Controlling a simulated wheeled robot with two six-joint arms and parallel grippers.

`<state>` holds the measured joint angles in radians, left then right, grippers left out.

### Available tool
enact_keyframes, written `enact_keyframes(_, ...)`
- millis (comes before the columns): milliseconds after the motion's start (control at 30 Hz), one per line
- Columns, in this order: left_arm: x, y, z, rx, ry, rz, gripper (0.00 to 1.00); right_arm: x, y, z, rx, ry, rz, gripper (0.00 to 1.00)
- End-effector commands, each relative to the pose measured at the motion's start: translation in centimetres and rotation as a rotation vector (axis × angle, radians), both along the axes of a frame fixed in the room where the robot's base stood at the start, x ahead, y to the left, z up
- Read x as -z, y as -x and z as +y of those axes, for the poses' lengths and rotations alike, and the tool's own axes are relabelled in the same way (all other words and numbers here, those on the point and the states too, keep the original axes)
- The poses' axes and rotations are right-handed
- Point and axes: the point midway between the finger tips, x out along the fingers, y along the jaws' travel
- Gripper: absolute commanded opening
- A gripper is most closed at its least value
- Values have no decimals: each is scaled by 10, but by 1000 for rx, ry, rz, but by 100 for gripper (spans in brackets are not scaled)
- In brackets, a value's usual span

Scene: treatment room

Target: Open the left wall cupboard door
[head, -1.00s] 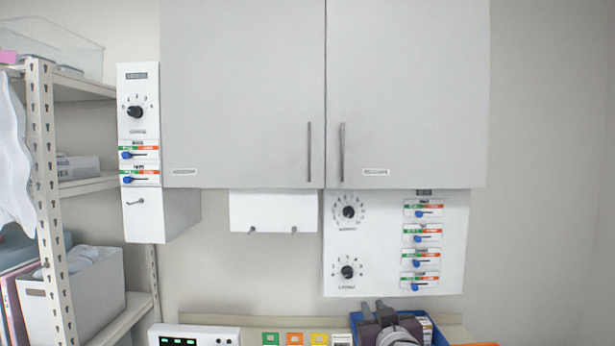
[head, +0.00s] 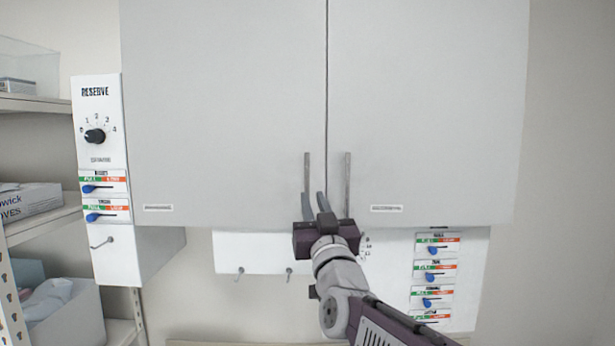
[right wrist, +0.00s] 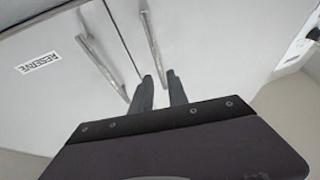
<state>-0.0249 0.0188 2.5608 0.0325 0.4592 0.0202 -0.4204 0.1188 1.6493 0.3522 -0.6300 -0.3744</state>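The left cupboard door (head: 220,100) is shut, level with the right door. Its slim vertical grey handle (head: 307,172) stands near the centre seam. My right gripper (head: 314,196) is open, at the lower part of this handle. In the head view its left finger covers the handle's lower end. In the right wrist view, which is turned upside down, the left door's handle (right wrist: 151,38) runs toward the gap between the open fingertips (right wrist: 159,77). I cannot tell whether it lies between them or touches one. My left gripper is not in view.
The right door (head: 430,100) has its own handle (head: 347,180) close beside my gripper. A RESERVE control panel (head: 97,150) adjoins the cupboard's left side. A white hook panel (head: 265,270) and a slider panel (head: 458,285) are below. Shelves (head: 40,225) stand at left.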

Motion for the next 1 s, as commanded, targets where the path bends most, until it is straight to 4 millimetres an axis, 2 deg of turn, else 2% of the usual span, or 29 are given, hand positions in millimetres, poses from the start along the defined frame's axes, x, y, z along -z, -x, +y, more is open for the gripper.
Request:
enact_keyframes(33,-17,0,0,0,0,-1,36,-12,-11,2,2,2,3,20)
enact_keyframes(200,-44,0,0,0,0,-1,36,-26,-43,8,2,2,3,20)
enact_keyframes(400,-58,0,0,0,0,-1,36,-31,-64,12,0,1,2,20)
enact_keyframes(667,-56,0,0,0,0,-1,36,-29,-66,13,0,1,1,20)
enact_keyframes(767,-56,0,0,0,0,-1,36,-29,-66,13,0,1,1,0)
enact_keyframes(1000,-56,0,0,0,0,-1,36,-29,-66,13,0,1,1,0)
